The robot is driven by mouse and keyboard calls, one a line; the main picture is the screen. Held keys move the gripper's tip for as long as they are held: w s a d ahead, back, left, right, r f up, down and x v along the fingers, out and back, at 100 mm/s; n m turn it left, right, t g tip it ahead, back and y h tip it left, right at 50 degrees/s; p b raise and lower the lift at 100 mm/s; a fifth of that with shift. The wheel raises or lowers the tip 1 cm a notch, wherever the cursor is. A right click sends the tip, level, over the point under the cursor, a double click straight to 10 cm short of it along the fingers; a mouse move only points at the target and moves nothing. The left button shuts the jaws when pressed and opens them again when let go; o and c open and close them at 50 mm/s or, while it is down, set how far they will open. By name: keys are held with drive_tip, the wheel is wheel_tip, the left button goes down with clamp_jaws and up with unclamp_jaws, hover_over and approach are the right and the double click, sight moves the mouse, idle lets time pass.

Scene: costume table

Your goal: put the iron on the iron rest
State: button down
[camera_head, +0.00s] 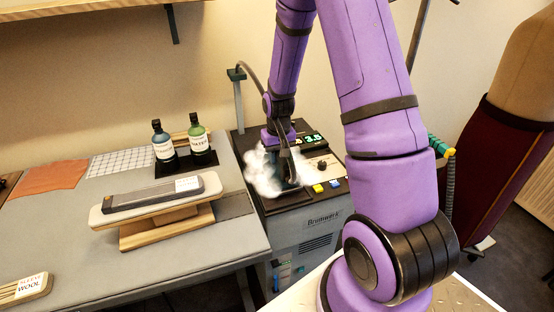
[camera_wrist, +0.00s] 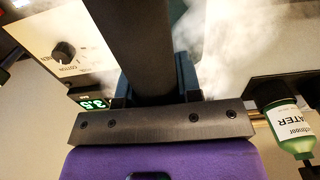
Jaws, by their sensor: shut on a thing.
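My gripper (camera_head: 285,155) is shut on the iron, whose dark handle (camera_wrist: 142,45) runs between the fingers in the wrist view. In the head view the iron is low over the left part of the steam station (camera_head: 318,222), largely hidden by white steam (camera_head: 262,172) and my gripper. The iron rest appears to be the dark area on the station's top, mostly covered by steam and the iron. I cannot tell whether the iron touches it.
Left of the station, a grey table (camera_head: 60,225) holds a small ironing board (camera_head: 160,205), a blue bottle (camera_head: 163,143) and a green bottle (camera_head: 198,142). A hose post (camera_head: 238,100) rises behind the station.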

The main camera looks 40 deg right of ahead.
sight(278, 165)
drive_tip(key=shift+s+a+f, duration=0.15)
drive_tip(key=shift+f, duration=1.25)
drive_tip(key=shift+f, duration=0.1)
drive_tip(key=c, duration=0.8)
unclamp_jaws()
